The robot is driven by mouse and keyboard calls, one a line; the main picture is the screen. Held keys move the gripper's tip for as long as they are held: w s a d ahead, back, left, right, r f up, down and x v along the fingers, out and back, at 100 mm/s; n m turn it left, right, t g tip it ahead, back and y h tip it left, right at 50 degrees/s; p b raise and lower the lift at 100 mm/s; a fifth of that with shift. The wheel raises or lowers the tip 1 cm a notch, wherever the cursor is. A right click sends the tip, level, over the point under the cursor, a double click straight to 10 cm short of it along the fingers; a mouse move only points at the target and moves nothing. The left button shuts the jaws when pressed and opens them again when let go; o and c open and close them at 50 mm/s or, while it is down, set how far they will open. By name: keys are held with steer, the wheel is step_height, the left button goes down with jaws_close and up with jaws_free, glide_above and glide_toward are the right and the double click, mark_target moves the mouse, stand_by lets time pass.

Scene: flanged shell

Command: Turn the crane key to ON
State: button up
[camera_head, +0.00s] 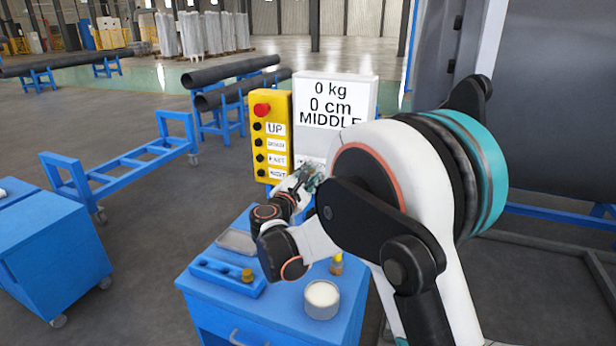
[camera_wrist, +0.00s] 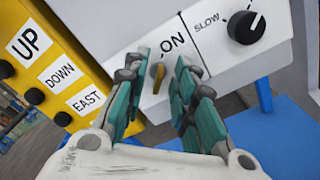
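The crane key (camera_wrist: 157,76) is a small brass-coloured key on the white control panel (camera_wrist: 214,22), just below the printed word ON, in the wrist view. My gripper (camera_wrist: 158,84) is open, with its teal and grey fingers on either side of the key. I cannot tell whether the fingers touch the key or the panel. In the head view my gripper (camera_head: 307,177) is in front of the white display box (camera_head: 336,106), which reads 0 kg, 0 cm, MIDDLE. The key is hidden there behind my arm and gripper.
A yellow button box (camera_head: 271,135) with a red knob stands left of the display. A black SLOW knob (camera_wrist: 246,27) is right of the key. Below my arm, a blue cart (camera_head: 214,315) carries a tray (camera_head: 237,241), a white-topped can (camera_head: 321,299) and small brass-coloured parts.

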steer(key=v, duration=1.2)
